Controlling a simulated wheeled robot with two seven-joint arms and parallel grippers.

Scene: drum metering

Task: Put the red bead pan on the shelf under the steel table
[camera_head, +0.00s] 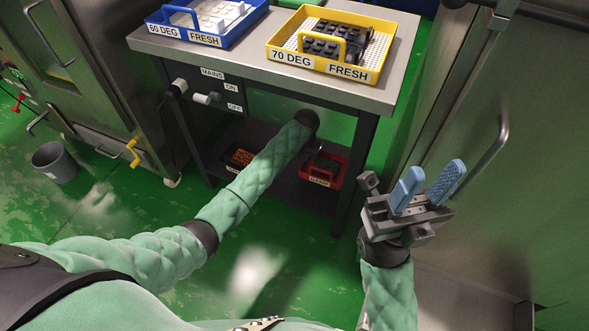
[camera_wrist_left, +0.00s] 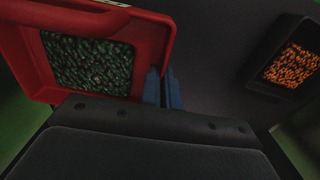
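The red bead pan (camera_head: 334,182) is under the steel table (camera_head: 275,72), at the right end of the lower shelf. In the left wrist view the red pan (camera_wrist_left: 152,37) holds dark green beads. My left gripper (camera_wrist_left: 163,88) reaches under the table. Its blue fingers are close together at the pan's right wall and appear shut on it. The head view hides most of this gripper behind its arm and in shadow. I cannot tell whether the pan rests fully on the shelf (camera_head: 262,135). My right gripper (camera_head: 428,186) is open and empty, right of the table.
A dark pan with orange beads (camera_head: 241,157) sits on the shelf to the left; it also shows in the wrist view (camera_wrist_left: 292,67). A blue tray (camera_head: 222,36) and a yellow tray (camera_head: 285,57) stand on the tabletop. A grey bucket (camera_head: 54,162) is on the floor.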

